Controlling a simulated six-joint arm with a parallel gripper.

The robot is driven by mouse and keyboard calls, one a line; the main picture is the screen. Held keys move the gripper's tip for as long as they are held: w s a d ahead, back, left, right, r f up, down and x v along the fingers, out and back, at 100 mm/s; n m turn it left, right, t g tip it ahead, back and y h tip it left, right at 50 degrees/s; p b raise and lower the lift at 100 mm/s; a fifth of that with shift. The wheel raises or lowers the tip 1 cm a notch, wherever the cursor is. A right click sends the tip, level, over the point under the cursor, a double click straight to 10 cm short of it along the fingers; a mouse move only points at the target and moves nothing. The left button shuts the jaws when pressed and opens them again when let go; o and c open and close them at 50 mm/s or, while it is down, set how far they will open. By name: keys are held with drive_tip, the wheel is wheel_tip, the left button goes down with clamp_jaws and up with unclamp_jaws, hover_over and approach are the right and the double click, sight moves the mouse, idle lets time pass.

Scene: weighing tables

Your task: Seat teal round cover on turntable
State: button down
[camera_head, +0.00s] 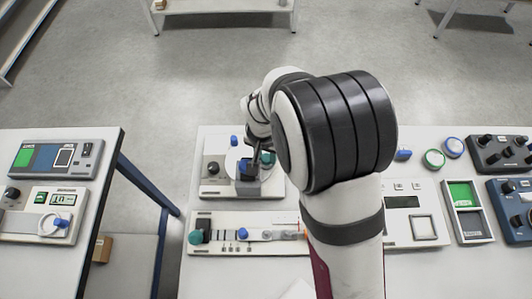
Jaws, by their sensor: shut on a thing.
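My gripper (250,173) is at the device with the white round turntable (232,162), on the middle table. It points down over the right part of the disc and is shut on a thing. A teal piece (268,157), which looks like part of the teal round cover, shows just right of the fingers. The arm hides most of it, and I cannot tell whether it touches the turntable. A blue patch (243,165) shows at the left of the fingers.
The device has a black knob (212,168) and a blue knob (234,140). A long panel with a teal knob (195,237) lies in front. The left table (105,150) stands across a gap.

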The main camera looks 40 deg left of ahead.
drive_tip(key=shift+f, duration=0.5)
drive_tip(key=c, duration=0.5)
unclamp_jaws()
wheel_tip(320, 180, up, 16)
drive_tip(key=s, duration=0.2)
drive_tip(key=w+d+r+m+g, duration=0.1)
drive_tip(key=d+r+m, duration=0.15)
drive_tip(key=d, duration=0.75)
drive_tip(key=w+d+r+m, duration=0.1)
drive_tip(key=w+d+m, duration=0.15)
drive_tip(key=d, duration=0.75)
drive_tip(key=s+d+m, duration=0.2)
drive_tip(key=s+d, duration=0.1)
drive_tip(key=d, duration=0.1)
drive_tip(key=s+d+m, duration=0.1)
drive_tip(key=s+d, duration=0.3)
drive_tip(key=s+d+f+m+y, duration=0.1)
drive_tip(key=s+d+m, duration=0.1)
drive_tip(key=s+d, duration=0.1)
drive_tip(key=shift+s+d+m, duration=0.3)
drive_tip(key=shift+s+d, duration=0.05)
drive_tip(key=shift+d, duration=0.3)
